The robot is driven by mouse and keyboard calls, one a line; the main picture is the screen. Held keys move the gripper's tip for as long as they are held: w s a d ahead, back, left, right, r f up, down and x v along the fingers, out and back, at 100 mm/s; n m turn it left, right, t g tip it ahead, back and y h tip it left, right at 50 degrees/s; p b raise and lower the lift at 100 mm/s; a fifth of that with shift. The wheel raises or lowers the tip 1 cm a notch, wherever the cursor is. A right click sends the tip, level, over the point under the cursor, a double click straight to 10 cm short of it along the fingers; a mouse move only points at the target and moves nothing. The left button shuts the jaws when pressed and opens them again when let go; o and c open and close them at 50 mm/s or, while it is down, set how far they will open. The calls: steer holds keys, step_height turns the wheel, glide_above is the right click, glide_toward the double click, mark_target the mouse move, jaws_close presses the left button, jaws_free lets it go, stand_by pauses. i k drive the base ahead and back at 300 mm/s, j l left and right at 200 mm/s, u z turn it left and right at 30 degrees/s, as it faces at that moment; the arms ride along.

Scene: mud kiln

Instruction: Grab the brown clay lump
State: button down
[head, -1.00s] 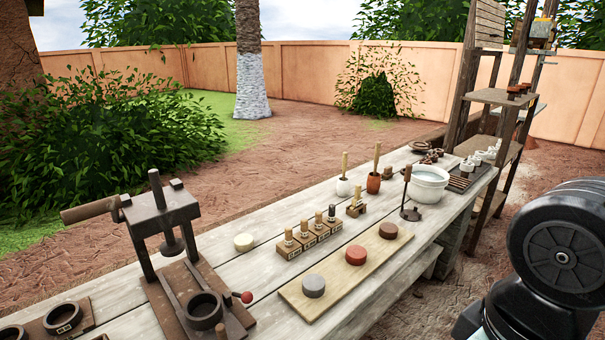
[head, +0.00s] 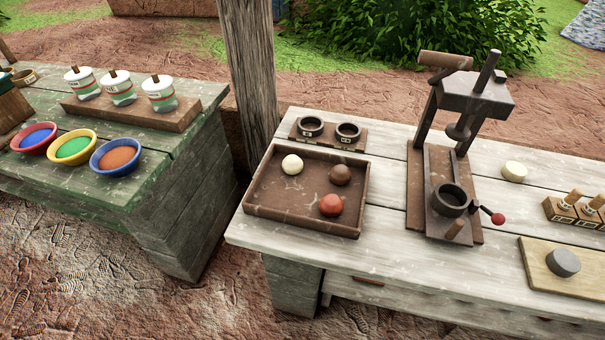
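The brown clay lump (head: 340,175) is a small dark brown ball. It lies in a shallow brown tray (head: 280,214) on the pale wooden bench, near the tray's right wall. A white lump (head: 292,164) lies to its left, and a red-orange lump (head: 331,205) lies just in front of it, towards me. My gripper does not show in the head view.
A press (head: 471,100) with a lever stands right of the tray. Two ring moulds on a board (head: 298,136) sit behind it. A wooden post (head: 250,70) rises behind the bench's left end. A green table (head: 150,190) with colour bowls stands left, across a gap.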

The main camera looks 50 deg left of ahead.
mark_target(339, 175)
steer(key=u, duration=1.5)
steer(key=i+j+z, duration=0.15)
steer(key=i+j, duration=0.15)
steer(key=i, duration=0.2)
steer(key=i+j+z, duration=0.1)
steer(key=i+j, duration=0.2)
steer(key=i, duration=0.15)
